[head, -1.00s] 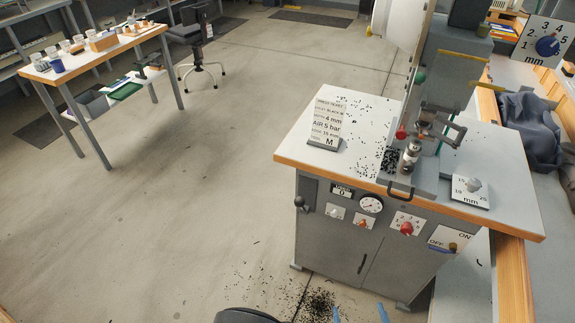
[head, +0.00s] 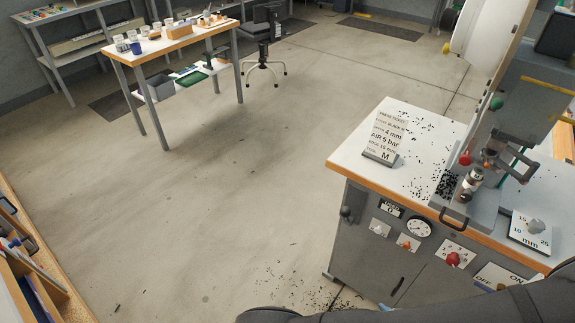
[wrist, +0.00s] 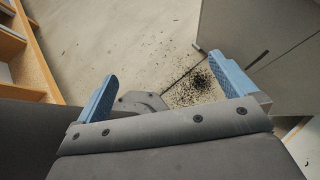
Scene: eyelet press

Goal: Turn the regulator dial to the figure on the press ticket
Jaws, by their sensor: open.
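The press ticket (head: 384,137) stands tilted on the press bench top; its line "AIR 5 bar" is readable. On the bench's front panel, a red knob (head: 453,259) sits on a white plate with figures around it, which looks like the regulator dial. Its pointer setting is too small to read. A round pressure gauge (head: 419,228) is up and left of it; its needle is hard to read. My gripper (wrist: 163,68) is open and empty in the wrist view, its blue fingers wide apart above the floor, away from the dial.
A smaller orange knob (head: 408,243) sits below the gauge, and an ON/OFF plate (head: 497,277) lies right of the red knob, partly hidden by my arm. Black bits litter the floor (wrist: 197,85). Floor at left is open.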

